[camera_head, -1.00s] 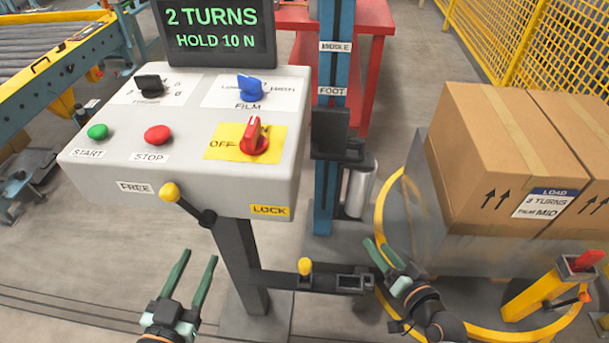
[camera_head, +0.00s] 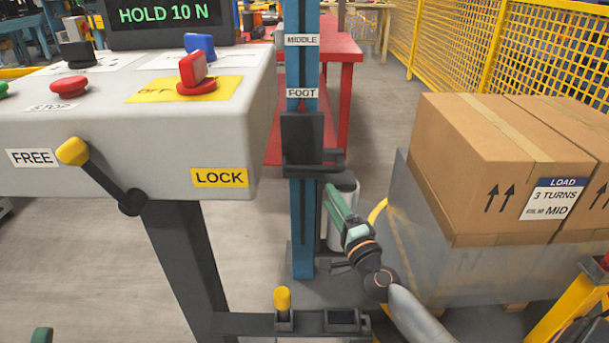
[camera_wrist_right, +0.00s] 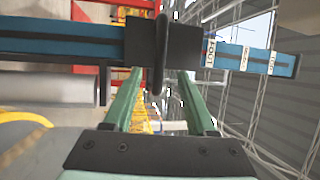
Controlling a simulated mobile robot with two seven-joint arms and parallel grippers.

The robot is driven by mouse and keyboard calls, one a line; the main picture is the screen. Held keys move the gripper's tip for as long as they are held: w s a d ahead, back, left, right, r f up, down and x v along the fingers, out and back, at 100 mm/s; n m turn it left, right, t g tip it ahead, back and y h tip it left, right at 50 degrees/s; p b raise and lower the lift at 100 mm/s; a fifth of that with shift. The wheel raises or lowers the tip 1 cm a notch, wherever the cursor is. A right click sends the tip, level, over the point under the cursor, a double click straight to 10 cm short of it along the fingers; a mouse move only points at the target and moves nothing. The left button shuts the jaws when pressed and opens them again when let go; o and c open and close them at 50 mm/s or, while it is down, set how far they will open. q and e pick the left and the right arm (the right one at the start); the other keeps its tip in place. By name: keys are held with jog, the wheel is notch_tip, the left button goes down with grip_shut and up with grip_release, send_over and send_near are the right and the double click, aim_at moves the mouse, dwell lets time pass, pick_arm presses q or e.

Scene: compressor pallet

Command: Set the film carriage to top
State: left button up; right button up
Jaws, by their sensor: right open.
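The film carriage (camera_head: 302,138) is a black block with a bar at its lower right. It sits on the blue mast (camera_head: 303,235) just below the FOOT label (camera_head: 302,93). My right gripper (camera_head: 333,192) is open, just below and right of the carriage. In the right wrist view the carriage (camera_wrist_right: 183,42) lies ahead, its dark bar showing between the two green fingers (camera_wrist_right: 158,85); I cannot tell if they touch. The lever (camera_head: 100,175) with a yellow knob tilts towards FREE (camera_head: 32,158), away from LOCK (camera_head: 220,178). Only a tip of my left gripper (camera_head: 41,336) shows.
The grey control box (camera_head: 120,140) stands left of the mast. Boxes (camera_head: 480,170) on a pallet load stand at right, close to my right arm. A yellow-topped peg (camera_head: 283,298) stands low in front. A red table (camera_head: 345,70) is behind the mast.

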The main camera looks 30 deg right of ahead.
aim_at(315, 172)
jog(key=b+x, duration=0.1)
jog(key=x, duration=0.8)
jog(key=shift+w, duration=0.35)
jog(key=shift+b+x, duration=0.3)
jog(key=shift+x, duration=0.6)
grip_shut()
